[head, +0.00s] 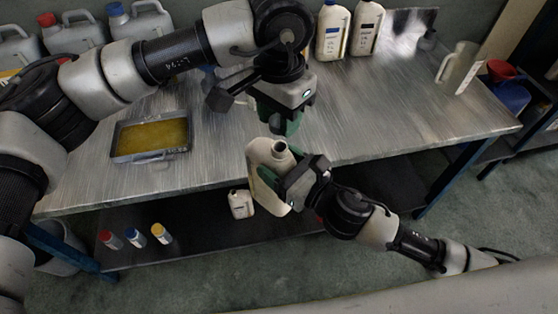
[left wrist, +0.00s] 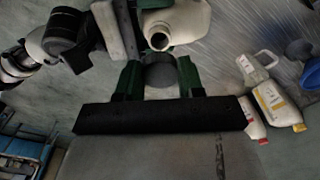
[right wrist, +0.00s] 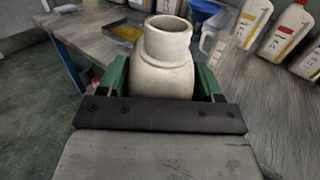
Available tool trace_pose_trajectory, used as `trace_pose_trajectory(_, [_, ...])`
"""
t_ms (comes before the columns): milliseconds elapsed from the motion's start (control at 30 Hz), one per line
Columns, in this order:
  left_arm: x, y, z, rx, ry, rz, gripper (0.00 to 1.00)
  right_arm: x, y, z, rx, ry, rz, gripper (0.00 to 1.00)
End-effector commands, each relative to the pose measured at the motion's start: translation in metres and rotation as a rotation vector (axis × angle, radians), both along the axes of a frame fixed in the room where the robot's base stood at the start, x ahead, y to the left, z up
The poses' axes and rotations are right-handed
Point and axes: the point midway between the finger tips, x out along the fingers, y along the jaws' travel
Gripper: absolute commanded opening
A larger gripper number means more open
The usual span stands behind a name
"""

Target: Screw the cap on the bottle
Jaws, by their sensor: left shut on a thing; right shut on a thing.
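A cream bottle (head: 266,178) is held in front of the table edge, slightly tilted, with its dark open mouth facing up. My right gripper (head: 292,180) is shut on it; in the right wrist view the green fingers sit on both sides of the bottle (right wrist: 164,72) below its bare neck.
A metal table (head: 220,170) carries a tray of yellow oil (head: 150,138), labelled bottles (head: 332,32), grey jugs (head: 140,22) and a clear pitcher (head: 458,68). A small white canister (head: 241,204) and several small bottles (head: 161,234) are on the lower shelf.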

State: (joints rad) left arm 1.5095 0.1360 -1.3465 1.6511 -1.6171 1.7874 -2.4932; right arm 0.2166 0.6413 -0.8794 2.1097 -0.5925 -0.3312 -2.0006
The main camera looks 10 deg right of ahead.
Motion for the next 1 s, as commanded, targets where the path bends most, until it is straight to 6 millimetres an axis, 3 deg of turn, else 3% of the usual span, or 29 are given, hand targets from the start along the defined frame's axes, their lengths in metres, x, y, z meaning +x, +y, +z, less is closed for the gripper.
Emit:
trace_pose_trajectory(300, [0.000, 0.000, -0.028, 0.001, 0.001, 0.000, 0.17, 0.000, 0.000, 0.002, 0.002, -0.004, 0.001, 0.00])
trace_pose_trajectory(1000, [-0.002, 0.002, -0.028, 0.001, -0.001, 0.001, 0.17, 0.000, 0.000, 0.002, 0.002, -0.004, 0.001, 0.00])
